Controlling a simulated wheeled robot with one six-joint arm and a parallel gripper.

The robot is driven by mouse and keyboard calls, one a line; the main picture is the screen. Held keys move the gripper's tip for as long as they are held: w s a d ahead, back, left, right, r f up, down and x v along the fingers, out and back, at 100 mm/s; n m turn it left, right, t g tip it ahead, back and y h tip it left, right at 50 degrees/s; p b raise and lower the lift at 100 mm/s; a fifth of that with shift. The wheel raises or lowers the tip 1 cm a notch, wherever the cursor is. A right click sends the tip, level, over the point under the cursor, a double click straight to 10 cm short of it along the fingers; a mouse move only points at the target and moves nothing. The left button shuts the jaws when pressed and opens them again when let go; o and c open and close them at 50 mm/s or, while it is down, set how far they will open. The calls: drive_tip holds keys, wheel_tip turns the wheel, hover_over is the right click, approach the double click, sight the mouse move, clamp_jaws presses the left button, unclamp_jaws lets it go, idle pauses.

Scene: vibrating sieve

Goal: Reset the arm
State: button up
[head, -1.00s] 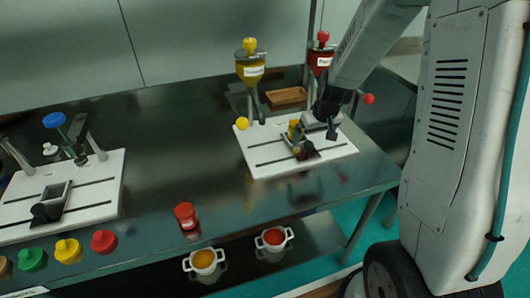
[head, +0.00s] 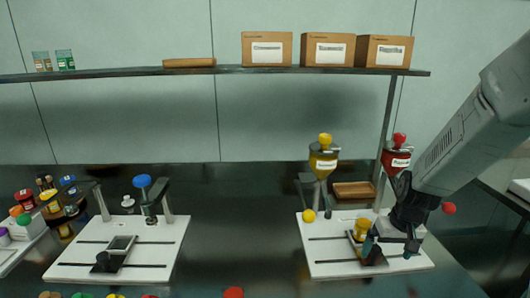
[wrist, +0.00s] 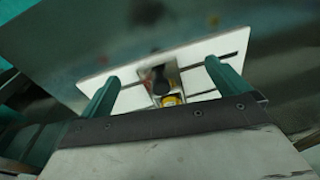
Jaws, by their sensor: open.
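My gripper (head: 390,250) is over the right part of the right-hand white board (head: 330,268). In the wrist view my gripper (wrist: 162,72) shows two teal fingers spread wide with nothing held between them. A yellow jar-like piece (head: 361,229) and a black knob (head: 372,256) sit on the board beside my gripper. In the wrist view the black knob (wrist: 160,80) and yellow piece (wrist: 171,100) appear between the fingers, lower down on the board. My arm reaches in from the upper right.
Yellow (head: 323,160) and red (head: 396,160) hoppers stand behind the right board, with a brown tray (head: 354,190) nearby. A red ball knob (head: 448,208) is close to my wrist. A shelf (head: 200,73) with boxes crosses above. The left white board (head: 75,262) is apart; dark counter lies between.

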drive_tip(key=s+a+r, duration=0.4)
drive_tip(key=s+r, duration=0.6)
drive_tip(key=s, duration=0.2)
drive_tip(key=s+a+r, duration=0.4)
drive_tip(key=s+r, duration=0.6)
drive_tip(key=s, duration=0.3)
drive_tip(key=shift+a+n+h, duration=0.3)
drive_tip(key=shift+n+h, duration=0.1)
idle(0.9)
